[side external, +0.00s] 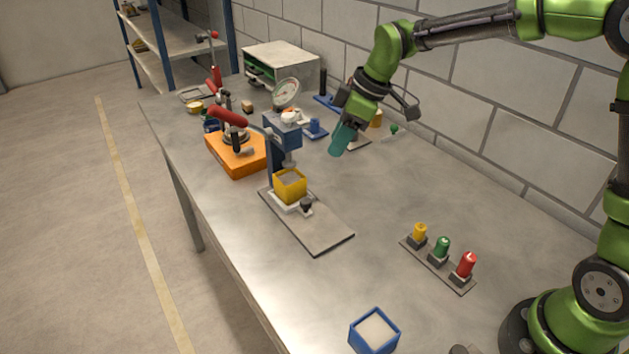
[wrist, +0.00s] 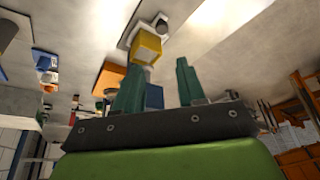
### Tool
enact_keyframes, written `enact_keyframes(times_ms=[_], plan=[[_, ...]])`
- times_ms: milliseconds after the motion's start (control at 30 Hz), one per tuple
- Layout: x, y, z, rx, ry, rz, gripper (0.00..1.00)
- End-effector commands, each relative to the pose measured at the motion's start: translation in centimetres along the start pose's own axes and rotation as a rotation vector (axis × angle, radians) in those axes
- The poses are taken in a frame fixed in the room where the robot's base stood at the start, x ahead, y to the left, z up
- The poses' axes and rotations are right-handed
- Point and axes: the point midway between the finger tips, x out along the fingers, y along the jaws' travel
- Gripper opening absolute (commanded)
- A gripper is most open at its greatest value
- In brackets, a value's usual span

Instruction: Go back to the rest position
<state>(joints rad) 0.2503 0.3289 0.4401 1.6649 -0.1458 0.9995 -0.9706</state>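My gripper (side external: 342,140) hangs in the air above the bench, to the right of the blue press (side external: 284,134), with its teal fingers pointing down. In the wrist view the two fingers of my gripper (wrist: 158,78) stand apart with nothing held between them. A yellow box (side external: 290,186) with pale fill sits on the press base under the press head. The yellow box (wrist: 148,46) also shows in the wrist view beyond the fingertips.
A blue box (side external: 374,331) with pale fill stands at the front edge. A plate with yellow (side external: 419,232), green (side external: 442,246) and red (side external: 467,264) pieces lies right of centre. An orange block with a clamp (side external: 236,153) stands left of the press. The bench middle is clear.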

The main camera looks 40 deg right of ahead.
Motion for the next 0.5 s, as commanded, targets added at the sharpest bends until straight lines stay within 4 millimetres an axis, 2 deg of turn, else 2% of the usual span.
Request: enact_keyframes(times_ms=[167,300,400,500], plan=[[0.0,0.0,0.0,0.003,0.000,0.000,0.40],[0.2,-0.1,0.1,0.076,-0.001,-0.002,0.40],[0.7,-0.7,2.0,0.216,-0.034,-0.006,0.40],[-0.7,-1.8,4.4,0.385,-0.051,0.036,0.40]])
